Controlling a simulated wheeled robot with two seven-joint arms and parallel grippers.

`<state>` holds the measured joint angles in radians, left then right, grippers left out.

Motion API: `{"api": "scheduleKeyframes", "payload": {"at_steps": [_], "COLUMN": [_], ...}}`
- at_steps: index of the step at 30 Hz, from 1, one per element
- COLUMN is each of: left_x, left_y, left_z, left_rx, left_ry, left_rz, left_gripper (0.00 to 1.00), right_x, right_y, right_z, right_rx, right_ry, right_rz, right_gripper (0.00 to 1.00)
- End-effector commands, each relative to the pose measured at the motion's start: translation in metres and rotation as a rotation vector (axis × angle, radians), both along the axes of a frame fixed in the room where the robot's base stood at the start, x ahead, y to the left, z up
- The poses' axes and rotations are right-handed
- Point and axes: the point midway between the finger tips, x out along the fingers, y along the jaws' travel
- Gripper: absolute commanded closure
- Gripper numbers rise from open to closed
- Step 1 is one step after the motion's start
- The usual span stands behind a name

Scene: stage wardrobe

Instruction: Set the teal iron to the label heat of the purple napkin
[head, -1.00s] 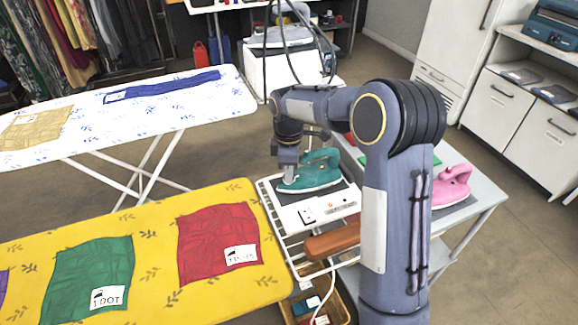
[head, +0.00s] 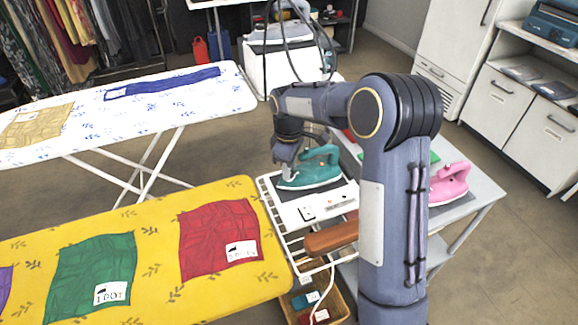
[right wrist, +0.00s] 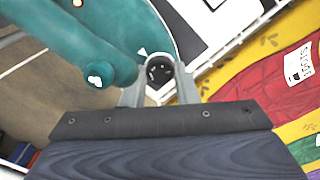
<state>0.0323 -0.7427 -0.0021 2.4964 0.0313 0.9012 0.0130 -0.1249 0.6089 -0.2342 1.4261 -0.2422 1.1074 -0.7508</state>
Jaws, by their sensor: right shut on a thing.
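The teal iron (head: 318,168) rests on the white stand at the left end of the grey trolley; it also shows in the right wrist view (right wrist: 85,35). My right gripper (head: 286,172) is at the iron's left end. In the right wrist view its fingers are shut on a dark round dial (right wrist: 159,70) with small pale marks. A white triangle is on the teal body beside it; I cannot read the setting. The purple napkin (head: 5,290) is mostly cut off at the left edge of the yellow board, its label out of view. My left gripper is not in view.
The yellow ironing board (head: 160,210) carries a green napkin (head: 95,270) and a red napkin (head: 215,235) with labels. A pink iron (head: 450,184) stands at the trolley's right. A brown wooden piece (head: 330,238) and a basket (head: 340,305) are near the stand.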

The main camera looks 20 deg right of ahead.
Motion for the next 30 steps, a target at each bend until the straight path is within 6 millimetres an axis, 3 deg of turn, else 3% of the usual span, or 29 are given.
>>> {"api": "scheduleKeyframes", "payload": {"at_steps": [2, 3, 7, 17, 30], "left_x": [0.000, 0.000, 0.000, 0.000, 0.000], "left_y": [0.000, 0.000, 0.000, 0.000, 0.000], "left_z": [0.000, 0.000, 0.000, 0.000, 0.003], "left_rx": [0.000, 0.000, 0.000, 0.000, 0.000], "left_ry": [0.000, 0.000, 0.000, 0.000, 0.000], "left_rz": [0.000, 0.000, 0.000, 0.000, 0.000], "left_gripper": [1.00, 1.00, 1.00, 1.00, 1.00], "right_x": [0.000, 0.000, 0.000, 0.000, 0.001], "right_y": [0.000, 0.000, 0.000, 0.000, 0.000], "right_z": [0.000, 0.000, 0.000, 0.004, 0.069], "right_rx": [0.001, 0.001, 0.001, 0.001, 0.001], "right_ry": [-0.001, -0.001, -0.001, -0.002, -0.004], "right_rz": [0.001, 0.001, 0.001, 0.002, 0.001], "right_gripper": [0.96, 0.68, 0.51, 0.51, 0.51]}}
